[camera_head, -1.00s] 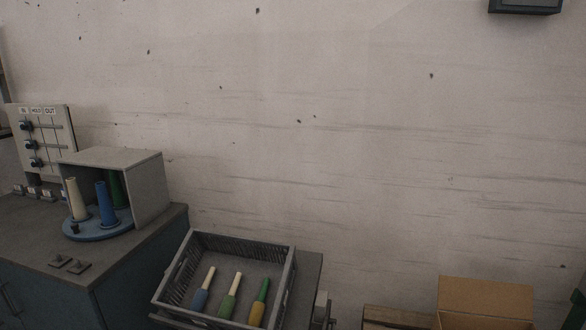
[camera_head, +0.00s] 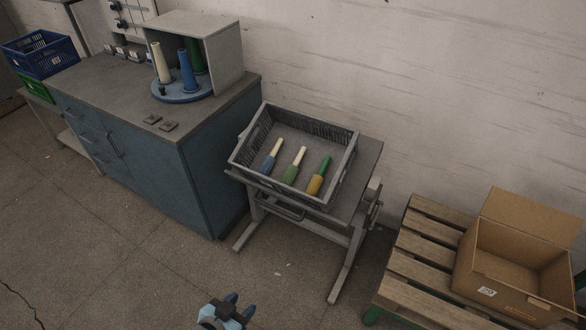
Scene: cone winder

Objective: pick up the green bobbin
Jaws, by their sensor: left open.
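A grey slatted crate (camera_head: 238,163) on a small stand holds three bobbins. The middle one is a green bobbin (camera_head: 291,173) with a cream upper part, lying tilted. To its left lies a blue bobbin (camera_head: 270,160) with a cream upper part. To its right lies a yellow bobbin (camera_head: 316,184) with a green upper part. My left gripper (camera_head: 241,305) is at the bottom edge, open and with nothing seen between its fingers. In the picture it is well below the crate, apart from it. My right gripper is out of view.
The blue cabinet (camera_head: 160,179) left of the stand carries an open-fronted box (camera_head: 229,55) with cream, blue and green cones on a blue turntable (camera_head: 181,96). A pallet (camera_head: 410,265) with an open cardboard box (camera_head: 495,290) stands right. Floor before the stand is clear.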

